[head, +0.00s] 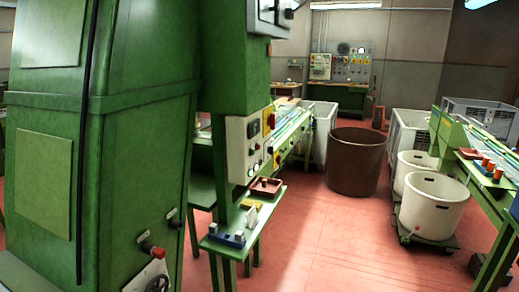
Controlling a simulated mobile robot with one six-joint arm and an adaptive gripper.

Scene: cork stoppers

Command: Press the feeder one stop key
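A pale control panel (236,150) with several small round buttons and a dark display is mounted on the green machine at centre left. A second narrow panel face with a red button (271,121) adjoins it on the right. Labels are too small to read, so I cannot tell which key is the feeder one stop key. A red knob (158,252) sticks out low on the large green cabinet at the left. My gripper is not in view.
The large green cabinet (140,130) fills the left side. A small green table (258,222) with a red tray (266,187) stands below the panel. A brown tub (356,162) and white tubs (433,205) stand to the right. The red floor (345,235) between is clear.

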